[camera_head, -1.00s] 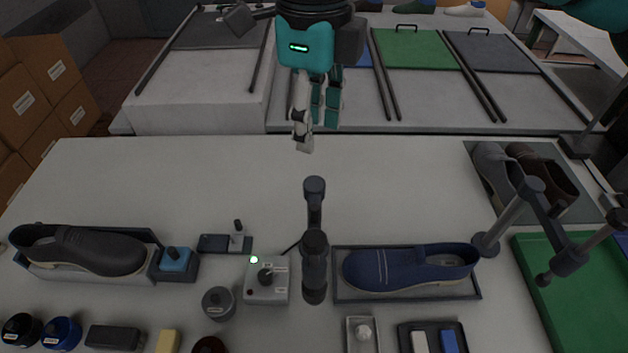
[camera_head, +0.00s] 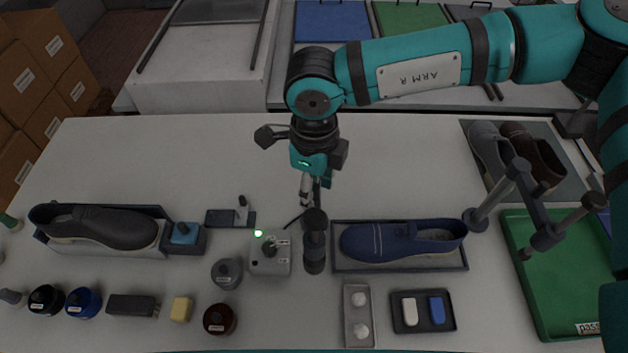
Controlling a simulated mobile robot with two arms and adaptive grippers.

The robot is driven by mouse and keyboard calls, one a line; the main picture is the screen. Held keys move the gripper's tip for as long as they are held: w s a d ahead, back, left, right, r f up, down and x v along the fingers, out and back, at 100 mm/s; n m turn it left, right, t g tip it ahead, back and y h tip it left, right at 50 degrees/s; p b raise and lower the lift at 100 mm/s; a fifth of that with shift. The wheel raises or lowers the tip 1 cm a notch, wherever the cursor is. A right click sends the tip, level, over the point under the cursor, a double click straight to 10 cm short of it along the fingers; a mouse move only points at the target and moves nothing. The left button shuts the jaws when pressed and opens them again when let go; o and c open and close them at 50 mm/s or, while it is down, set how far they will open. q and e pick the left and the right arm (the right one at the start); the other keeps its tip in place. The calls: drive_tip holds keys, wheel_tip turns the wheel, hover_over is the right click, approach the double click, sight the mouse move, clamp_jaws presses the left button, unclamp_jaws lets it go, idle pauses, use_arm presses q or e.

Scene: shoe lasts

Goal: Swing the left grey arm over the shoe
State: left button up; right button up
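A blue shoe (camera_head: 385,241) lies in a dark shallow tray (camera_head: 345,267) right of centre. The left grey arm (camera_head: 314,252) stands on a post at the shoe's left. Its swinging part points away from me, not over the shoe, and its far end is largely hidden by my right gripper. My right gripper (camera_head: 314,192) points down at that far end. Its pale and teal fingers overlap the arm in the picture; I cannot tell whether they touch or grip it. A second grey arm (camera_head: 543,208) stands at the shoe's right. My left gripper is out of view.
A control box (camera_head: 270,258) with a lit green lamp stands just left of the post. A black shoe (camera_head: 100,228) lies at left. Jars, a brush and small trays line the front. A green tray (camera_head: 540,300) is at right.

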drive_tip(key=shift+f, duration=0.2)
drive_tip(key=shift+c, duration=0.4)
clamp_jaws()
